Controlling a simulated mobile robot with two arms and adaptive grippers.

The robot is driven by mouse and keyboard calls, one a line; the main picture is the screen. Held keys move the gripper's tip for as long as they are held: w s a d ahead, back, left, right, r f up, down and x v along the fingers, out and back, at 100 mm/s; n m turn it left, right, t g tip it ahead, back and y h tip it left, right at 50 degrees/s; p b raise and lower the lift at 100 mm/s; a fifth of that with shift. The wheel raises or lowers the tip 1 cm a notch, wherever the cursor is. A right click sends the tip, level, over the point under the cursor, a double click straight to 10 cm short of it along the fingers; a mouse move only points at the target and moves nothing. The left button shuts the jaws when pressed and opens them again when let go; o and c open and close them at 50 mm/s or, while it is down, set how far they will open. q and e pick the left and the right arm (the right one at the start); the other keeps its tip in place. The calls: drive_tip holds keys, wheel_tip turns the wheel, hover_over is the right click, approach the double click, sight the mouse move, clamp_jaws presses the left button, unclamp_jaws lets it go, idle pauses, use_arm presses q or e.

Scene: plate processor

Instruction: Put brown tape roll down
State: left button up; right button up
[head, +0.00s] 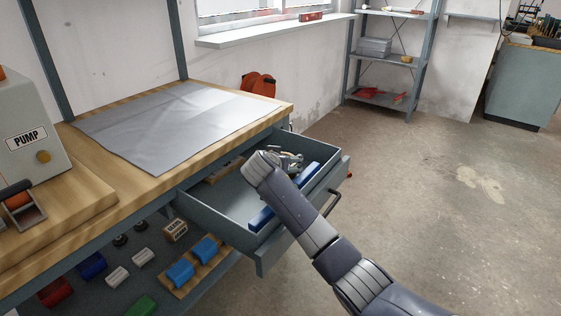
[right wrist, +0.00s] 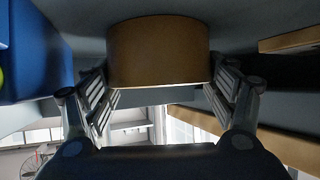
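The brown tape roll (right wrist: 158,52) fills the top middle of the right wrist view, between the two fingers of my right gripper (right wrist: 160,85). The finger pads close against its two sides. In the head view my right arm reaches into the open drawer (head: 218,213), and the right gripper (head: 289,160) is low inside it near the far end. The tape roll cannot be made out in the head view. Whether it touches the drawer floor I cannot tell. My left gripper is not in view.
A grey mat (head: 185,122) covers the wooden bench top. A pump box (head: 30,140) stands at left. Boxes and blue items (head: 180,271) sit on the shelf below. The floor at right is clear.

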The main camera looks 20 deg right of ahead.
drive_tip(key=shift+o, duration=0.3)
drive_tip(key=shift+s+a+r, duration=0.3)
drive_tip(key=shift+s+r, duration=0.05)
drive_tip(key=shift+s, duration=0.05)
drive_tip(key=p+v, duration=0.2)
drive_tip(key=v, duration=0.3)
drive_tip(key=shift+s+a+r, duration=0.15)
drive_tip(key=shift+s+r, duration=0.05)
drive_tip(key=v, duration=0.4)
drive_tip(key=shift+p, duration=0.3)
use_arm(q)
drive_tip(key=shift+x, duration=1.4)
use_arm(e)
drive_tip(key=shift+s+a+r, duration=0.2)
drive_tip(key=shift+s+r, duration=0.05)
drive_tip(key=shift+s, duration=0.35)
